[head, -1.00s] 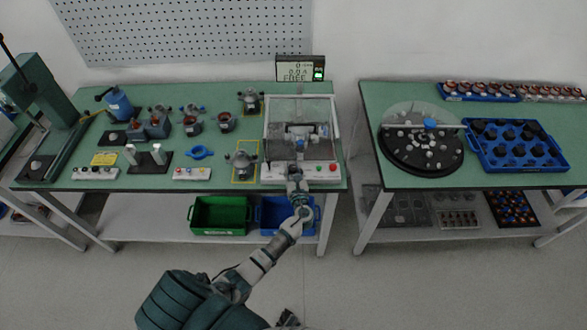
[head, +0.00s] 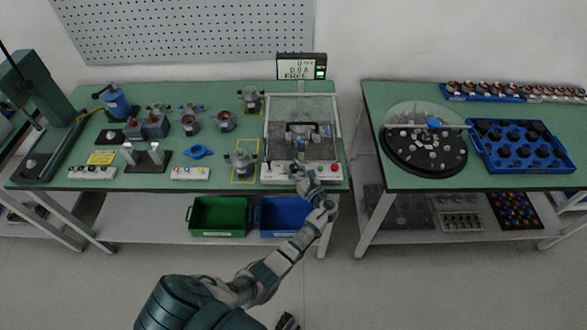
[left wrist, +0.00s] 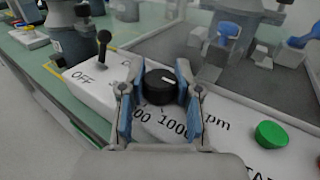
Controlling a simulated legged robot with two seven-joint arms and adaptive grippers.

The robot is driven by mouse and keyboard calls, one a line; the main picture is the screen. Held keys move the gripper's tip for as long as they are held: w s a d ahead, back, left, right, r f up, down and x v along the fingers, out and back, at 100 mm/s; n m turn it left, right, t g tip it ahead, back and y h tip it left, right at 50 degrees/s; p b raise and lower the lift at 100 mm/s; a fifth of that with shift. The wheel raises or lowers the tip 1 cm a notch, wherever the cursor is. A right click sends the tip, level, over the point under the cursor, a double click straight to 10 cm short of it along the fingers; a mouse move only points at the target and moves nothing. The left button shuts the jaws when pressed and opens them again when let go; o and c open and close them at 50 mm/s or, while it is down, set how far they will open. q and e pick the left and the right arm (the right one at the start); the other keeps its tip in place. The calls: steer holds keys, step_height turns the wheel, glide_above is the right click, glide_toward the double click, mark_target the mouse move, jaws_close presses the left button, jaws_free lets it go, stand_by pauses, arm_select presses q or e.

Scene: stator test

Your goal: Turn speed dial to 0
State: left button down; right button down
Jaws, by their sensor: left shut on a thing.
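The speed dial (left wrist: 161,86) is a round black knob with a white pointer mark on its right part. It sits on the white control panel (left wrist: 230,128) beside printed numbers and "rpm"; part of the scale is hidden. My left gripper (left wrist: 160,92) has its blue-padded fingers on both sides of the dial and is shut on it. In the head view my left gripper (head: 297,168) is at the front panel of the test station. The dial itself is hard to make out there.
A black toggle lever (left wrist: 104,45) marked OFF stands left of the dial, and a green button (left wrist: 271,134) is to its right. Behind the panel is the clear guard (head: 300,112). A display (head: 301,67) stands behind the station. A green bin (head: 218,215) sits on the lower shelf.

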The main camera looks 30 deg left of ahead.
arm_select(q)
steer(key=c, duration=0.8)
jaws_free()
steer(key=shift+d, duration=0.1)
steer(key=v, duration=1.2)
